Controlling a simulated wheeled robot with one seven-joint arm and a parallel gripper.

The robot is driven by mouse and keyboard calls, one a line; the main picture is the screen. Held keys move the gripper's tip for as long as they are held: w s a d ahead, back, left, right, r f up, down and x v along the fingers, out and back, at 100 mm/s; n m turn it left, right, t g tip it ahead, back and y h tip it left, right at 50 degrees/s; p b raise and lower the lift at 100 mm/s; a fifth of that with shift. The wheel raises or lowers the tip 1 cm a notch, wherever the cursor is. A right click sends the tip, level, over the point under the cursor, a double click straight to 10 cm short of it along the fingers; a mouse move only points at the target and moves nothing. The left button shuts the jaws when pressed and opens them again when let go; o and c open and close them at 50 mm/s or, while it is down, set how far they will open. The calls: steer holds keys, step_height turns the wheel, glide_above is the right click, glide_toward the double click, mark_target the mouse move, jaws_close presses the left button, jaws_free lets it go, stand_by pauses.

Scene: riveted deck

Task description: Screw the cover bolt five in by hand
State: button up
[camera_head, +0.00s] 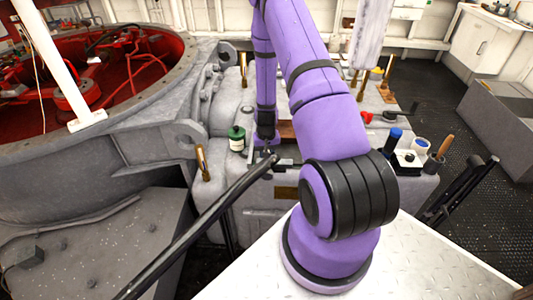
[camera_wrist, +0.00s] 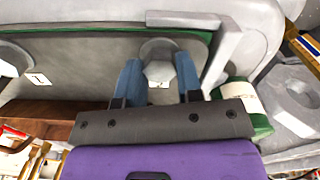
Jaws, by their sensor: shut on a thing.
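My gripper (camera_wrist: 160,82) has its two blue fingers on either side of a grey hex-headed bolt (camera_wrist: 158,68), shut on it. The bolt stands at a round boss on the grey cover (camera_wrist: 85,65), which has a green edge line. How deep the bolt sits cannot be told. Another round boss or bolt head (camera_wrist: 10,62) shows at the left of the wrist view, beside a small white label (camera_wrist: 39,79). In the head view my gripper (camera_head: 266,148) points down at the grey machine housing (camera_head: 225,105); the bolt is too small to make out there.
A green can with a white label (camera_wrist: 240,95) stands close to the gripper's right; it also shows in the head view (camera_head: 236,138). A reddish-brown block (camera_wrist: 48,115) lies to the left. A long dark bar (camera_head: 200,222) crosses the foreground. Bottles and a tool holder (camera_head: 407,158) stand right.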

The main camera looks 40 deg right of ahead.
steer(key=m, duration=0.7)
steer(key=shift+w, duration=0.1)
steer(key=m, duration=0.6)
steer(key=shift+m, duration=0.4)
steer(key=m, duration=2.8)
steer(key=shift+m, duration=0.4)
steer(key=m, duration=0.4)
steer(key=shift+m, duration=0.3)
